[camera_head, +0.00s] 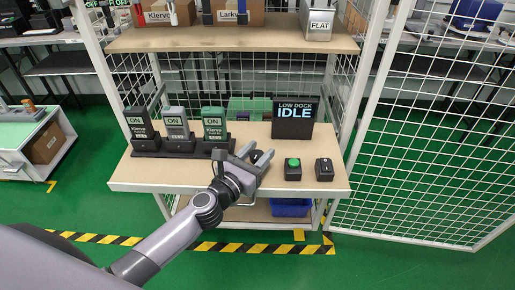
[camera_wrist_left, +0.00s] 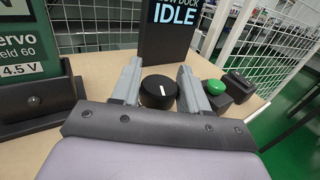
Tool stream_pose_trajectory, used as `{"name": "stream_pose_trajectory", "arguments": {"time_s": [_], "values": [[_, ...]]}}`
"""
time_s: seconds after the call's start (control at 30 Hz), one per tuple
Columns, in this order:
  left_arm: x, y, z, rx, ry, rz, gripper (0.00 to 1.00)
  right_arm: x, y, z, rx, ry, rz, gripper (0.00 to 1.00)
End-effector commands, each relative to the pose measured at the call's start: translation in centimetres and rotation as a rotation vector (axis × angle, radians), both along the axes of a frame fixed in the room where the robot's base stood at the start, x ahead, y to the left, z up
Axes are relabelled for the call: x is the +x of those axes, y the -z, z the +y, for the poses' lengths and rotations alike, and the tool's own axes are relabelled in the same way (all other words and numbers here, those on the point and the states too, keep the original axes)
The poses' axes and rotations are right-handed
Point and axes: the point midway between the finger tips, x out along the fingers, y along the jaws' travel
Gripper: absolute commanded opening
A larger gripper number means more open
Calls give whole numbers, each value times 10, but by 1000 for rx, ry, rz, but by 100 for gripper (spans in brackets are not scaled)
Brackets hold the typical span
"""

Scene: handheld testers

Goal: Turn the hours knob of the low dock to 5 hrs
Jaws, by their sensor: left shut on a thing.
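The hours knob (camera_wrist_left: 157,92) is a round black knob with a white pointer line, in front of the low dock display (camera_head: 294,118), which reads "LOW DOCK IDLE". In the wrist view the pointer line is nearly upright, leaning slightly; no hour marks can be read. My left gripper (camera_head: 257,157) is shut on the knob, with one grey finger on each side of it. In the head view the gripper mostly hides the knob. The display also shows at the top of the wrist view (camera_wrist_left: 174,30). My right gripper is not in view.
Right of the knob are a box with a green button (camera_head: 292,163) and a black switch box (camera_head: 324,169). Left of it, several handheld testers showing "ON" stand in a black dock (camera_head: 180,148). An upper shelf (camera_head: 235,40) holds boxes. A wire mesh panel (camera_head: 425,130) stands at right.

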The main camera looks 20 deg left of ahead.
Motion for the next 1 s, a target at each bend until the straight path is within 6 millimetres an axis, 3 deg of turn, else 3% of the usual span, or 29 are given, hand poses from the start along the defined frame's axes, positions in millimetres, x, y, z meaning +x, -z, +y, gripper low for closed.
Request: {"name": "stream_pose_trajectory", "arguments": {"time_s": [0.23,0.6,1.0], "values": [[1,2,2,2,230,2,14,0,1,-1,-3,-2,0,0],[1,4,1,0,526,0,14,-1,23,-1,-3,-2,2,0],[0,1,0,0,679,0,14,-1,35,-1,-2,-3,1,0]]}}
